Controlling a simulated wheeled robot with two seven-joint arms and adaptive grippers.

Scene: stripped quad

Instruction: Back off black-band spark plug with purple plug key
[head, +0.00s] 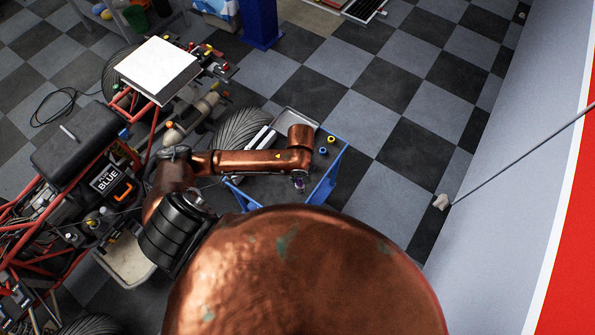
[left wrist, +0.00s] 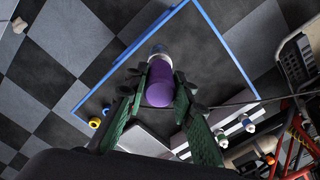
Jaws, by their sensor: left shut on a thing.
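My left gripper (head: 299,184) hangs over the blue-framed cart. In the left wrist view its green-padded fingers (left wrist: 158,92) are closed around the purple plug key (left wrist: 159,86). The key's silvery end (left wrist: 160,52) points away from the fingers, toward the top of that picture. In the head view only a small purple bit of the key shows at the gripper. I cannot make out a black-band spark plug in either view. My right gripper is not in view.
The blue-framed cart (head: 327,186) has a dark top. The stripped quad (head: 105,150) with red tubes stands to the left. Checkered floor at right is mostly clear.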

